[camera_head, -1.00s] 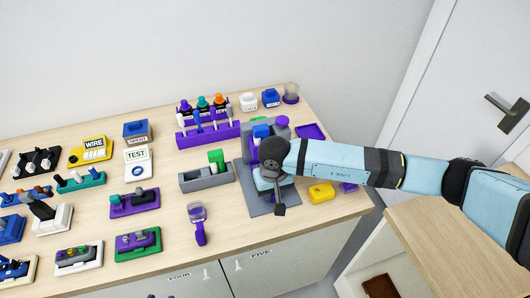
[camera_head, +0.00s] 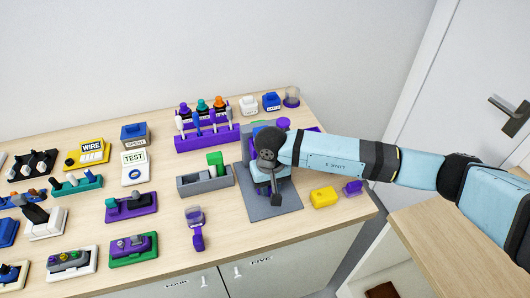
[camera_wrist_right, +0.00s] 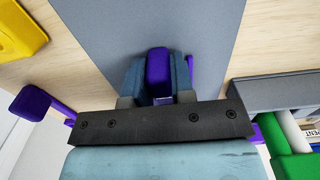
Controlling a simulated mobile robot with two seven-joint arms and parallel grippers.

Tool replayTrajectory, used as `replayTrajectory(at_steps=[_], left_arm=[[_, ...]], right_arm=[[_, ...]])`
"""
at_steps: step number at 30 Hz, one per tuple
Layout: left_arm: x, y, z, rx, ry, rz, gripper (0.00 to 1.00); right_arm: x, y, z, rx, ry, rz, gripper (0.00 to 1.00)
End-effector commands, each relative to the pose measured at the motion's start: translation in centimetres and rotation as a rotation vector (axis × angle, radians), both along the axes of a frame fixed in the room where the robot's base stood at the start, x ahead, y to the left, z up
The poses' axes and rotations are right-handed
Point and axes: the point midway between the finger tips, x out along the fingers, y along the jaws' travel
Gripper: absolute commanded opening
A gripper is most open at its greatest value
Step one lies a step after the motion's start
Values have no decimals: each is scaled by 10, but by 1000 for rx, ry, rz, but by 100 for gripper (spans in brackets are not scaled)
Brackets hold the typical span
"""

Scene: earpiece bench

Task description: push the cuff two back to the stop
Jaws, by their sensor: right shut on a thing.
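My right gripper (camera_head: 272,187) is over the grey mat (camera_head: 255,208) at the right end of the bench. In the wrist view the right gripper (camera_wrist_right: 158,78) has its two blue-grey fingers on either side of a purple piece (camera_wrist_right: 158,65) and is shut on it. I cannot tell from its look whether this piece is cuff two. Behind it stands a blue and purple device, mostly hidden by my arm; a purple knob (camera_head: 283,123) shows above the wrist. No stop can be made out. My left gripper is not in view.
A yellow block (camera_head: 323,197) and a purple piece (camera_head: 353,187) lie right of the mat. A grey tray with a green block (camera_head: 215,158) stands left of it. A purple rack (camera_head: 207,136) is behind. The mat's front part is clear.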

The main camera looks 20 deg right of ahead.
Motion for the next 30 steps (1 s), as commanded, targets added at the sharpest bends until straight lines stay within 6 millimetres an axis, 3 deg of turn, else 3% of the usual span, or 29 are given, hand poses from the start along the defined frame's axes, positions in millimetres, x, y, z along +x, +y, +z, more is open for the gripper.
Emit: replayTrajectory(at_steps=[26, 27, 30], left_arm=[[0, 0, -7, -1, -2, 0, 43], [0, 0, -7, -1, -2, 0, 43], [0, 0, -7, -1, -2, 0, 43]], right_arm=[[0, 0, 0, 1, 0, 1, 2], [0, 0, 0, 0, 0, 1, 25], [0, 0, 0, 0, 0, 1, 48]])
